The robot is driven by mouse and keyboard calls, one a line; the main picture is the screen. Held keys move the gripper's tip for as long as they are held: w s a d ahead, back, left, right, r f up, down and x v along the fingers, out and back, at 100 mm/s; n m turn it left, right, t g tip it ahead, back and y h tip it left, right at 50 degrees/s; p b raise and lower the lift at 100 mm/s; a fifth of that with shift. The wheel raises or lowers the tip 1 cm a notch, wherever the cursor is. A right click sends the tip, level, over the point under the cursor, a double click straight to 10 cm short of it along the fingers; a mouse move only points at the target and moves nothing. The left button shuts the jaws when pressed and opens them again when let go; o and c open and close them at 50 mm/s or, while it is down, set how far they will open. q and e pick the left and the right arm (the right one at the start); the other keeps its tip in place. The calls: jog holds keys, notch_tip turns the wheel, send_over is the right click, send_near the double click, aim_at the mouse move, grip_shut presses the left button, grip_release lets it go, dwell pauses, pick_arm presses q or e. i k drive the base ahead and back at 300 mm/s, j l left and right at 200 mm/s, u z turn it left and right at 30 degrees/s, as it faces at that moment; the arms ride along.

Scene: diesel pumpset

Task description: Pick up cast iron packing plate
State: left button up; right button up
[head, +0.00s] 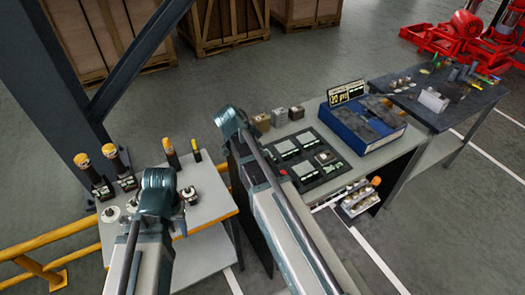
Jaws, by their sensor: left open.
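I cannot make out for sure which item is the cast iron packing plate. A black mat (303,162) with several grey-green labelled panels lies on the middle table, and a small grey piece (326,157) rests on its right part. My left gripper (188,196) is small in view, partly hidden behind my left wrist, over the left table; it is open and apart from the mat. My right arm reaches up past the left end of the middle table; its gripper fingers do not show.
The left table (205,212) bears several black-and-orange tools. A dark table (445,95) holds small parts. Wooden crates (222,22), a yellow rail (45,240) and a grey post (55,90) stand around.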

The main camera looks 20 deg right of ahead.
aim_at(326, 156)
jog(key=z, duration=1.5)
jog(key=i+l+u, duration=0.1)
jog(key=i+u, duration=0.25)
jog(key=i+l+u, duration=0.15)
jog(key=u, duration=0.15)
jog(key=i+l+u, duration=0.2)
jog(key=u, duration=0.15)
